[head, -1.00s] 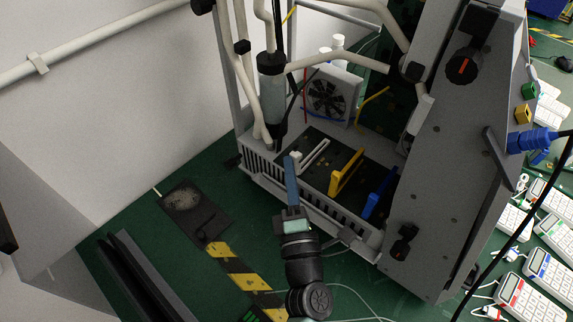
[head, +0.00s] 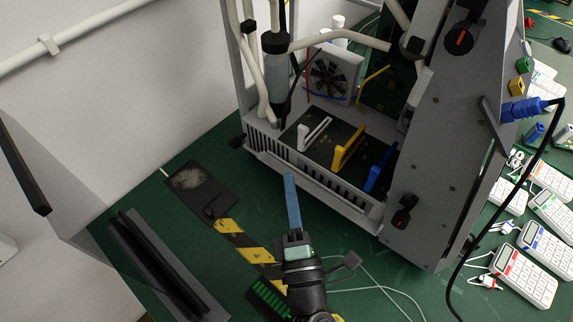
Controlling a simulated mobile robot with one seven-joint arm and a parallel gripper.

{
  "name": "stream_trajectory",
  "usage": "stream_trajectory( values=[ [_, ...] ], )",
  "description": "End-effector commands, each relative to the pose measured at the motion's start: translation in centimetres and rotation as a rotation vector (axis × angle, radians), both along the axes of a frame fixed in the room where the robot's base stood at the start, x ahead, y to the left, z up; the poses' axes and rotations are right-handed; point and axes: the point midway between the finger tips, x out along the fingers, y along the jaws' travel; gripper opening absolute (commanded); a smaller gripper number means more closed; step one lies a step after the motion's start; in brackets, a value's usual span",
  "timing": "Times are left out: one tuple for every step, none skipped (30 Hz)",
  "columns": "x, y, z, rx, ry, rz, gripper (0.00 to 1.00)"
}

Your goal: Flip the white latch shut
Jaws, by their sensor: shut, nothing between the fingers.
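The white latch (head: 315,133) is a slim bar on the dark board (head: 322,148) inside the open grey machine, at the left of a row of coloured latches. A short white piece stands up at its near left end. I cannot tell from this angle whether it is fully shut. My gripper (head: 290,178) has long blue fingers, pressed together and empty. It points up the picture, in front of the machine's slotted front edge, below the white latch and apart from it.
A yellow latch (head: 348,150) and a blue latch (head: 379,172) stand right of the white one. Pale pipes and a grey-white cylinder (head: 275,70) rise behind at left, near a fan (head: 332,76). A tall grey panel (head: 437,150) bounds the right. Keypads (head: 523,278) lie farther right.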

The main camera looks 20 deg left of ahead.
Motion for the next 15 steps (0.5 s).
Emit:
stream_trajectory(
  values=[
    [-0.7, -0.4, -0.1, 0.0, 0.002, -0.001, 0.0],
    [-1.1, -0.6, -0.1, 0.0, 0.002, -0.001, 0.0],
    [-1.5, -0.8, -0.1, 0.0, 0.001, -0.001, 0.0],
    [-1.7, -0.9, 0.0, 0.0, 0.001, 0.0, 0.0],
    [-1.9, -1.0, -0.1, 0.0, 0.001, 0.0, 0.0],
    [-2.2, -1.1, 0.0, 0.0, 0.001, 0.0, 0.0],
    [-2.3, -1.2, 0.0, 0.0, 0.0, 0.0, 0.0],
    [-2.4, -1.2, 0.0, 0.0, 0.0, 0.0, 0.0],
    [-2.5, -1.3, 0.0, 0.0, -0.001, 0.0, 0.0],
    [-2.5, -1.3, 0.1, 0.0, -0.001, 0.0, 0.0],
    [-2.5, -1.3, 0.1, 0.0, -0.001, 0.0, 0.0],
    [-2.5, -1.3, 0.0, 0.0, -0.001, 0.0, 0.0],
    [-2.5, -1.3, 0.1, 0.0, -0.001, 0.0, 0.0],
    [-2.5, -1.3, 0.1, 0.0, -0.001, 0.0, 0.0],
    [-2.5, -1.3, 0.1, 0.0, -0.001, 0.0, 0.0]
  ],
)
